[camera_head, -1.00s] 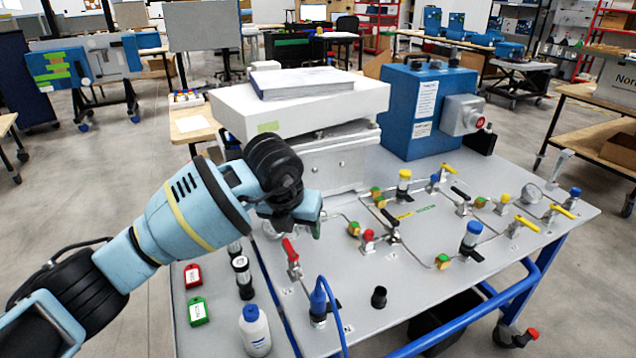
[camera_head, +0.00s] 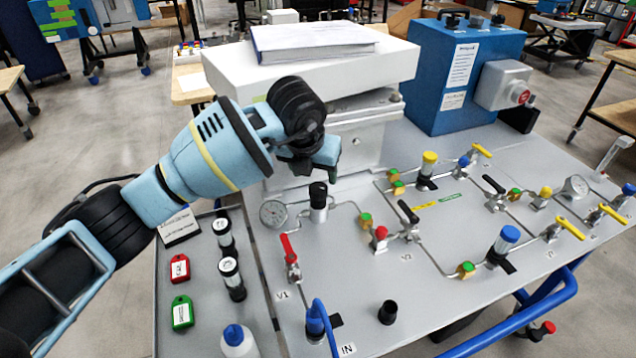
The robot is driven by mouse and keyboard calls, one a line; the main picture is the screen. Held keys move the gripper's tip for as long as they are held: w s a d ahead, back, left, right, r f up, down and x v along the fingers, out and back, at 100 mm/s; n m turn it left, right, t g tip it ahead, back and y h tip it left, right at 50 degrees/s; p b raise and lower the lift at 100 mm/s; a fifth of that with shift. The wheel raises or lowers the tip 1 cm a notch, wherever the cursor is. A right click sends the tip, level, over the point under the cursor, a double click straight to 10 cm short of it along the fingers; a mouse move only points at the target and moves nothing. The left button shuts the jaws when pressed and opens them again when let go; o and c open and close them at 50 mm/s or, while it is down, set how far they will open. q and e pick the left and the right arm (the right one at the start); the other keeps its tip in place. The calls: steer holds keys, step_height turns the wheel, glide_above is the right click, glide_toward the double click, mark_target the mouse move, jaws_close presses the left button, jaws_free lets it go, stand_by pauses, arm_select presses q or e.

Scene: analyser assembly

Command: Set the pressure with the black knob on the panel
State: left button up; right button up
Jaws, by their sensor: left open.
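The grey panel (camera_head: 352,285) carries pipework, valves and gauges. The black knob (camera_head: 318,190) stands upright near the panel's back left, on a silver body beside a round pressure gauge (camera_head: 273,213). My left gripper (camera_head: 318,170) is open and hangs just above and behind the black knob in the picture. Its fingers point down, are partly hidden by its own body, and hold nothing that I can see. I cannot tell whether a finger touches the knob. The gauge's reading is too small to make out. My right gripper is not in view.
A white box (camera_head: 235,85) with a binder (camera_head: 310,40) on top stands behind the gripper. A red-handled valve (camera_head: 290,258), a loose black cap (camera_head: 388,312) and a blue hose (camera_head: 325,325) are in front. A blue cabinet (camera_head: 440,70) stands at the back right.

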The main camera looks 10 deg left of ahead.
mark_target(318, 187)
arm_select(q)
steer(key=shift+x, duration=3.2)
steer(key=shift+r, duration=0.1)
steer(key=c, duration=1)
steer(key=shift+m+h, duration=0.6)
steer(key=shift+m, duration=0.9)
steer(key=o, duration=1)
